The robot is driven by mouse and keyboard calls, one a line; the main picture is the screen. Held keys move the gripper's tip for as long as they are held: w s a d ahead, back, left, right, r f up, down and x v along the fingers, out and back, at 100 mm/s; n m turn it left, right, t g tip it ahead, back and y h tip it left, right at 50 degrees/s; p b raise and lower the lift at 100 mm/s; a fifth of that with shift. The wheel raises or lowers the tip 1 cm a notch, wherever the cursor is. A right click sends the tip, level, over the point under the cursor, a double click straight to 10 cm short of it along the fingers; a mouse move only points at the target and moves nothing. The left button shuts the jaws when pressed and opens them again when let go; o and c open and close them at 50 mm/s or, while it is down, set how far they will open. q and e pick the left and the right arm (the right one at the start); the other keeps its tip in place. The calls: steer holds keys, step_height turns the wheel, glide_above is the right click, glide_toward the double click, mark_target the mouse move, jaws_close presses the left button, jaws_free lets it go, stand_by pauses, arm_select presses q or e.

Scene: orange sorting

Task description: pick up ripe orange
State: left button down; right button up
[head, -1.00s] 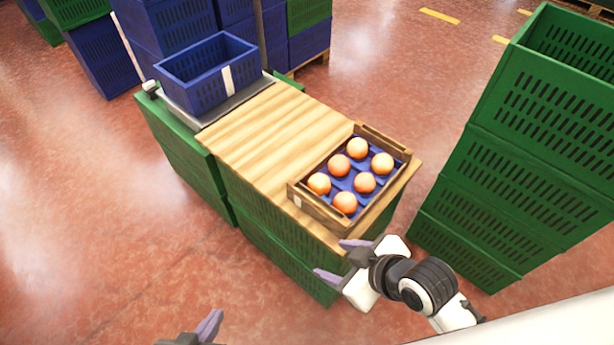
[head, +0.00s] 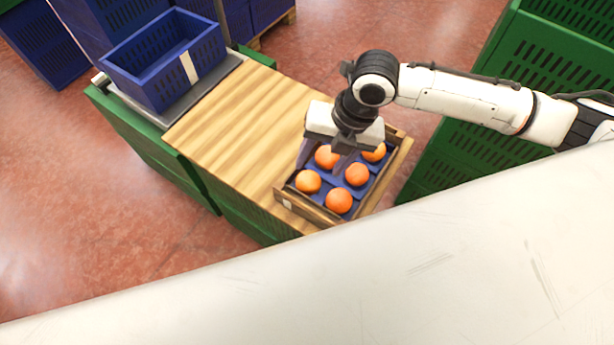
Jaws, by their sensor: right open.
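A wooden crate (head: 308,211) with a blue liner holds several oranges at the near end of the wooden table top. Five show: a left one (head: 308,181), a front one (head: 338,200), a right one (head: 357,174), a far right one (head: 374,152) and one under my gripper (head: 327,157). My right gripper (head: 319,167) points down over the crate, open, its fingers on either side of the orange under it in the picture. I cannot tell whether they touch it. The crate's far left part is hidden behind the gripper. My left gripper is out of view.
A blue bin (head: 150,87), empty where I see inside, stands on a grey plate at the table's far end. The wooden top (head: 235,125) between bin and crate is bare. Green crates (head: 450,160) are stacked at the right; blue crates stand behind.

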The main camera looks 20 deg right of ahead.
mark_target(312, 178)
steer(key=x, duration=0.7)
steer(key=shift+f, duration=0.35)
steer(key=shift+c, duration=0.4)
steer(key=c, duration=0.8)
